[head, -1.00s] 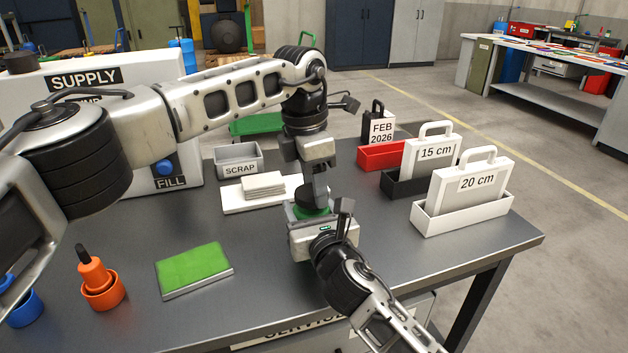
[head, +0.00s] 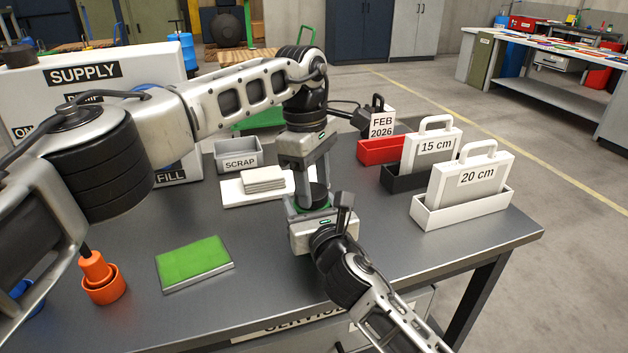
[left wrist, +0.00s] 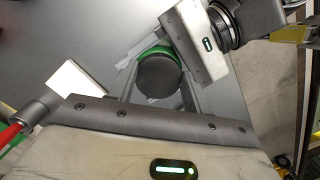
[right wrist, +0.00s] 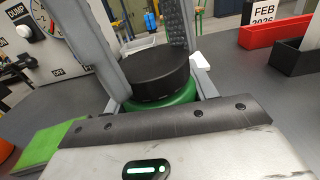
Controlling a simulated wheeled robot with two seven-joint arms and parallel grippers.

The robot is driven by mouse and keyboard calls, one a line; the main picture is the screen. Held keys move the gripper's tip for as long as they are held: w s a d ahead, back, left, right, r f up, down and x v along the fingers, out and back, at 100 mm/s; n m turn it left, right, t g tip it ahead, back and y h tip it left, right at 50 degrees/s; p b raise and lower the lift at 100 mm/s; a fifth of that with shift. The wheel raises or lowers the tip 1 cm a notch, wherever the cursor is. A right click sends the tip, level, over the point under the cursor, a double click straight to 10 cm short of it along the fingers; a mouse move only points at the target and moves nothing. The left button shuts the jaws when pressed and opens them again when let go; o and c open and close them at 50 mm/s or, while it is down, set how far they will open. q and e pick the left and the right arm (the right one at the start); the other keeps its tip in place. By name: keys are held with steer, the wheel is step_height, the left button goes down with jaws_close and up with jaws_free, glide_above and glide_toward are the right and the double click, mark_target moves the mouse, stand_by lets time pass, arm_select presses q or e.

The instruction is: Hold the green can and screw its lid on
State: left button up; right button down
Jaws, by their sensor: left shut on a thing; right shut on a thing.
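The green can (right wrist: 172,106) stands upright, mostly hidden in the head view. My right gripper (head: 312,212) is shut around its body from the front. The black lid (right wrist: 158,76) sits level on top of the can; how tightly it is seated I cannot tell. My left gripper (head: 318,188) points straight down and is shut on the lid, one finger on each side. The left wrist view shows the round lid (left wrist: 158,80) from above between the left fingers, with the can's green edge (left wrist: 152,52) behind it.
A white pad with plates (head: 232,193) and the scrap bin (head: 238,158) lie behind the grippers. Red (head: 380,152), black and white gauge trays (head: 462,212) stand to the right. A green pad (head: 194,265) and orange cups (head: 103,287) lie to the left. The front table is clear.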

arm_select(q)
steer(key=m, duration=0.4)
steer(key=shift+s+m+g, duration=0.1)
steer(key=shift+m+g, duration=0.2)
steer(key=shift+m, duration=0.1)
steer(key=m, duration=0.4)
steer(key=shift+a+m+y, duration=0.1)
steer(key=shift+m+y, duration=0.2)
steer(key=shift+y, duration=0.1)
steer(key=m, duration=0.4)
steer(key=shift+a+y, duration=0.1)
steer(key=shift+y, duration=0.2)
steer(key=m, duration=0.4)
steer(key=shift+a, duration=0.1)
steer(key=o, duration=0.9)
steer(key=shift+o, duration=0.2)
